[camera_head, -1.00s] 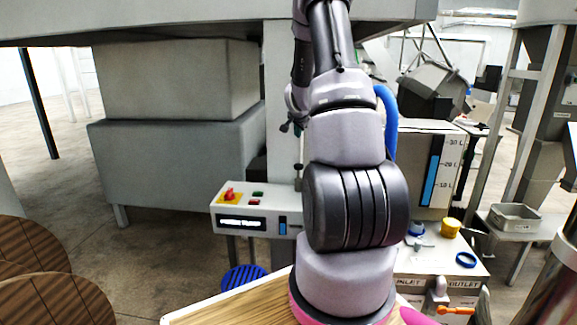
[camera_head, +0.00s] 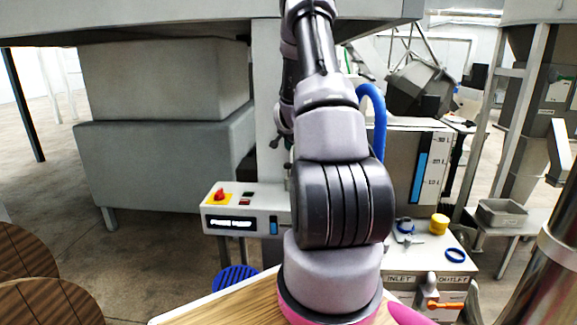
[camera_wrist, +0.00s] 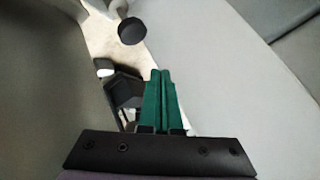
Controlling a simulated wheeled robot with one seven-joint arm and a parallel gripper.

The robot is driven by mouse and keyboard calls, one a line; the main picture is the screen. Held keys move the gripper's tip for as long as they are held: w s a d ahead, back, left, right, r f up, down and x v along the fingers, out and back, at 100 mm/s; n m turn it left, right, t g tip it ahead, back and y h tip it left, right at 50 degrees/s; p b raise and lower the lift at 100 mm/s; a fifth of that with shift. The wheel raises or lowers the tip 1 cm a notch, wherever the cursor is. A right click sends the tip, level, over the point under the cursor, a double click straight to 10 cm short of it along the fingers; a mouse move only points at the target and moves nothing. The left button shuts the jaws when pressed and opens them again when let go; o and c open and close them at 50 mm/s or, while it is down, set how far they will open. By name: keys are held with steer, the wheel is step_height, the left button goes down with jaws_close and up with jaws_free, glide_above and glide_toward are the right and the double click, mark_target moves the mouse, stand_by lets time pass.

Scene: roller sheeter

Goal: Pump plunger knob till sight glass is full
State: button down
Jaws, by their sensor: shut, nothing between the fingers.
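A dark round knob (camera_wrist: 132,30) on a pale stem shows at the top of the wrist view; it may be the plunger knob. My gripper (camera_wrist: 160,73) has green fingers pressed together and empty, pointing up the picture, below and right of that knob and apart from it. In the head view my arm hides the gripper, and a small dark knob (camera_head: 275,143) sits beside the grey column. A small blue-filled window (camera_head: 274,225) is on the control panel. A tall blue level gauge (camera_head: 421,165) with a litre scale is on the tank. I cannot tell which is the sight glass.
The control panel (camera_head: 245,210) has a red-and-yellow switch (camera_head: 217,196). A white bench with INLET and OUTLET labels (camera_head: 428,262) holds a yellow cap (camera_head: 439,224) and a blue ring (camera_head: 461,255). A blue hose (camera_head: 378,110) runs behind my arm. Pale surfaces flank my gripper closely in the wrist view.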

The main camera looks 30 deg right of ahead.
mark_target(288, 165)
steer(key=shift+f, duration=2.25)
steer(key=shift+f, duration=0.15)
steer(key=shift+f, duration=0.25)
steer(key=shift+f, duration=1.95)
stand_by(1.7)
steer(key=shift+r, duration=2.35)
